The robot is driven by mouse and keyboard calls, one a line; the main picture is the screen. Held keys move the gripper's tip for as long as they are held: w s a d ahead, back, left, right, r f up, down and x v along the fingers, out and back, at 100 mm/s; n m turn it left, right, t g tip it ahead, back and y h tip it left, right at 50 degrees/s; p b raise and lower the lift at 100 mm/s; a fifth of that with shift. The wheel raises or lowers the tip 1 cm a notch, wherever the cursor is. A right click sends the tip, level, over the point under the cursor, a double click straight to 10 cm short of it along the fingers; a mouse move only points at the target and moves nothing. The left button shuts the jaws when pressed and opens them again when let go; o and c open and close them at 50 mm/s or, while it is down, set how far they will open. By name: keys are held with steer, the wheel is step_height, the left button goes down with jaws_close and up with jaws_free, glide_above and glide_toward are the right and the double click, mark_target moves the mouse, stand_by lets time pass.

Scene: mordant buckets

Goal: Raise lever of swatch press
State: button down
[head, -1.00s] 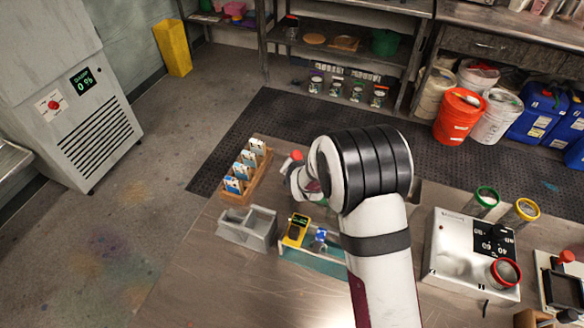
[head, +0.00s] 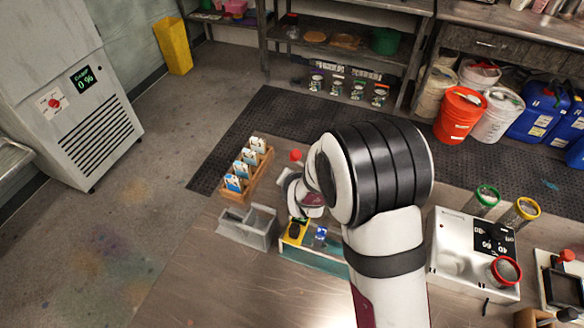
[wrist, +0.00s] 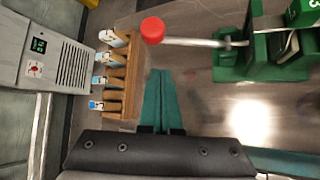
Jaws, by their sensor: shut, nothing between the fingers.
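The swatch press appears to be the green device (wrist: 270,50) at the upper right of the wrist view. Its metal lever (wrist: 195,43) reaches left from the body and ends in a red knob (wrist: 153,30). In the head view only the red knob (head: 296,155) shows clearly; my arm hides the body. My gripper (wrist: 160,75) has its teal fingers together and empty. In the wrist view the fingertips are below the knob and lever in the picture, apart from them. The fingers are hidden in the head view.
A wooden rack (head: 246,182) of cards stands left of the knob. A grey divided tray (head: 247,228), a yellow meter (head: 297,231) and a teal tray (head: 312,259) lie nearer. A white device (head: 450,265) stands right of my arm. The front left of the table is clear.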

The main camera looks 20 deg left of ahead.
steer(key=shift+h, duration=0.3)
steer(key=x, duration=0.5)
steer(key=s+f+x, duration=0.1)
steer(key=x, duration=0.1)
steer(key=shift+w+f, duration=0.2)
steer(key=r, duration=0.1)
steer(key=d+r, duration=0.1)
steer(key=shift+w+d+r, duration=0.1)
steer(key=shift+w+r, duration=0.2)
steer(key=shift+r, duration=0.05)
steer(key=shift+d+r, duration=0.25)
steer(key=shift+r, duration=0.3)
